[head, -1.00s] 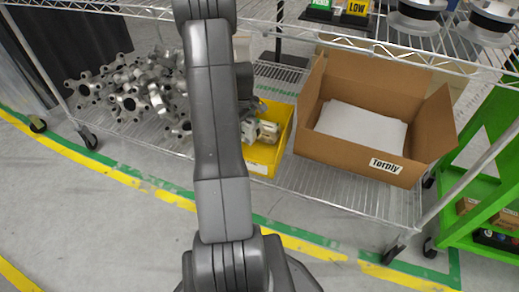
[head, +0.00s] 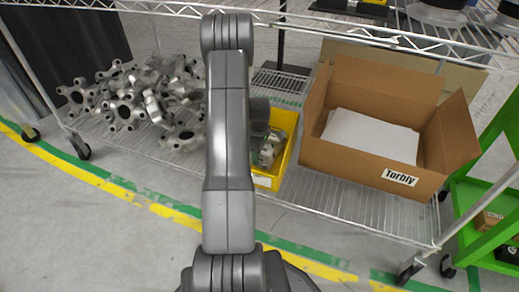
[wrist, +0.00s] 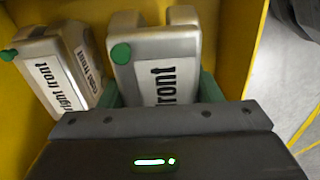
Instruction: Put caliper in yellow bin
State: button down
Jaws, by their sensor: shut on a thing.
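The yellow bin (head: 289,150) sits on the wire shelf, partly hidden behind my arm in the head view. Its yellow wall (wrist: 22,105) also shows in the wrist view. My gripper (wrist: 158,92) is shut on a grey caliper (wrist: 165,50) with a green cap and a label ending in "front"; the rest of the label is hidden. Its green fingers are on both sides of the caliper, within the bin's walls. I cannot tell whether this caliper touches the bin's floor. A second caliper (wrist: 65,62), labelled "right front", leans to its left.
An open cardboard box (head: 395,180) marked "Torbly" stands right of the bin with white contents. Several metal castings (head: 140,95) lie piled to the left. A wire shelf edge (head: 330,30) runs above. A green cart (head: 490,200) stands at the far right.

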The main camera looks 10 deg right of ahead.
jog(key=shift+f+b, duration=0.65)
jog(key=shift+f, duration=1.2)
jog(key=shift+f, duration=0.2)
jog(key=shift+c, duration=2.2)
grip_release()
notch_tip(320, 180, up, 12)
jog(key=p, duration=0.3)
jog(key=shift+r+p, duration=0.15)
jog(key=shift+p, duration=0.25)
